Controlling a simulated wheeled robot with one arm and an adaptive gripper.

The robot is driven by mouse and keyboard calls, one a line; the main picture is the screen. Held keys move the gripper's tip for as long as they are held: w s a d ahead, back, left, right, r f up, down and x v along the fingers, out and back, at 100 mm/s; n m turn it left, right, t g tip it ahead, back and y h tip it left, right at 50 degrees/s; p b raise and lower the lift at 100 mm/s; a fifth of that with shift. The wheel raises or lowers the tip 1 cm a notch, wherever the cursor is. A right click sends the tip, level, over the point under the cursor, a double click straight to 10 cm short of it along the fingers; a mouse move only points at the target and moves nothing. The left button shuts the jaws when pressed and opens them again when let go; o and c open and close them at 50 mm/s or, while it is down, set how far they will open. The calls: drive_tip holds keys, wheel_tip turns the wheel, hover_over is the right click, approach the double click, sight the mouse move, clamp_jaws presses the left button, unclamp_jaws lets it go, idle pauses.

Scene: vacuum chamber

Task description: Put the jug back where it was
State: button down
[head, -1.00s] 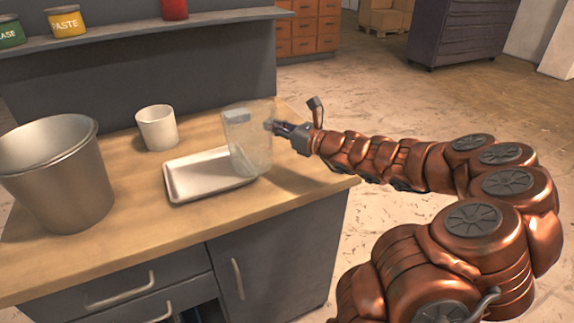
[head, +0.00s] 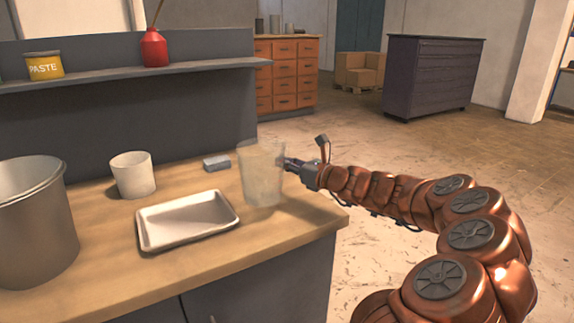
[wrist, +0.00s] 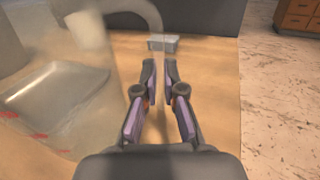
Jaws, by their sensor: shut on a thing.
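The clear, frosted jug (head: 262,178) is upright at the right end of the wooden worktop, just right of the white tray (head: 142,232). I cannot tell whether its base touches the wood. My gripper (head: 287,163) reaches in from the right and is shut on the jug's handle. In the wrist view the jug (wrist: 90,105) fills the left side, blurred and see-through. Its handle (wrist: 158,55) curves down between the fingers of my gripper (wrist: 161,98).
A small grey block (head: 216,162) lies behind the jug, close to it. A white cup (head: 133,176) and a large metal bucket (head: 35,225) stand to the left. A shelf (head: 120,78) with a paste tin and a red oil can runs behind. The worktop's right edge is close.

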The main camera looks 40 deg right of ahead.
drive_tip(key=shift+w+d+f, duration=0.75)
drive_tip(key=shift+w+d, duration=0.25)
drive_tip(key=shift+w, duration=0.2)
drive_tip(key=shift+w+d+f, duration=0.7)
drive_tip(key=shift+w+d, duration=0.35)
drive_tip(key=shift+w, duration=0.2)
drive_tip(key=shift+w+d+f, duration=0.75)
drive_tip(key=shift+w+d, duration=0.25)
drive_tip(key=shift+w, duration=0.2)
drive_tip(key=shift+f, duration=0.1)
drive_tip(key=c, duration=1.3)
unclamp_jaws()
drive_tip(key=shift+s+d, duration=0.1)
drive_tip(key=shift+s, duration=0.1)
drive_tip(key=v, duration=1.1)
drive_tip(key=shift+s, duration=0.25)
